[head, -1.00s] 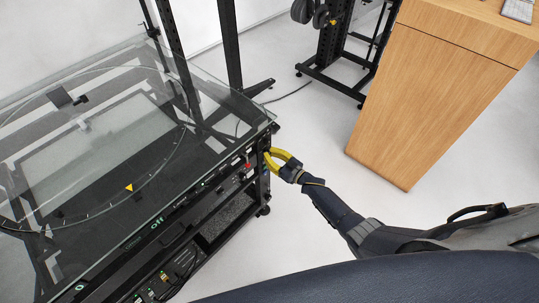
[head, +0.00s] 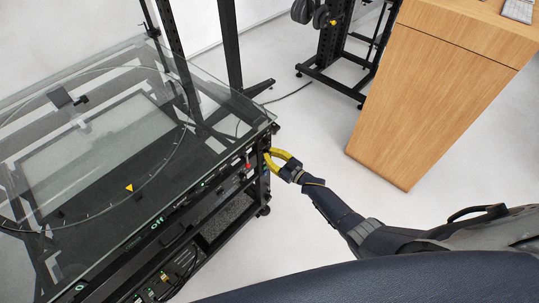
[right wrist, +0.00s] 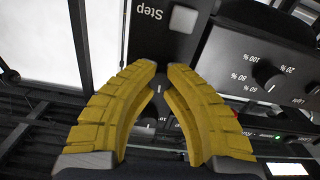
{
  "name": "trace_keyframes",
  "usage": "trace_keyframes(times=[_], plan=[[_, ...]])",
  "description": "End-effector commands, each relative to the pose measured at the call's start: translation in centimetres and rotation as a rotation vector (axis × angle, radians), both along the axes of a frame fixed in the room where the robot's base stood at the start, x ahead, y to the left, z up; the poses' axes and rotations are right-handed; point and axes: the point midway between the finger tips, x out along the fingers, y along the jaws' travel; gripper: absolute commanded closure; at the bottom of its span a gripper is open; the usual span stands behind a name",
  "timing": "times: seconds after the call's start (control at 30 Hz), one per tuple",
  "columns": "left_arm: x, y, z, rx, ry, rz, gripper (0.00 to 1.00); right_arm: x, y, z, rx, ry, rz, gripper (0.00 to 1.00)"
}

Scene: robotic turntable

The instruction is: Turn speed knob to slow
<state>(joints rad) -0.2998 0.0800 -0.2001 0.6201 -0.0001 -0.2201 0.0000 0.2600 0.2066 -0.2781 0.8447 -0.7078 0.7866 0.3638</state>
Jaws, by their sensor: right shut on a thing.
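The turntable's black control front (head: 205,188) runs along its near edge in the head view. My right gripper (head: 267,157), with yellow fingers, is at the right end of this front. In the right wrist view its fingertips (right wrist: 160,78) come close together on a small dark knob (right wrist: 159,91), mostly hidden between the fingers. I cannot read its setting. A panel lettered "Step" (right wrist: 150,13) with a square light button (right wrist: 183,19) lies just beyond the tips. My left gripper is not in view.
A black dial (right wrist: 268,75) with percent marks sits right of the fingers in the right wrist view. The glass-topped turntable (head: 215,105) fills the left of the head view. A wooden cabinet (head: 430,100) stands at the right, with clear floor between.

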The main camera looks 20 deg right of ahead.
Motion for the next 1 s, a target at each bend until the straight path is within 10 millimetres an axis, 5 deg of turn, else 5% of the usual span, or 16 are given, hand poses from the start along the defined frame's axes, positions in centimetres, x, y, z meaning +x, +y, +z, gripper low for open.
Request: trace_keyframes(times=[1.0], plan=[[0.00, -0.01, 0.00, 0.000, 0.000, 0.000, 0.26, -0.22, -0.31, -0.50, -0.572, -0.331, 0.000, 1.00]])
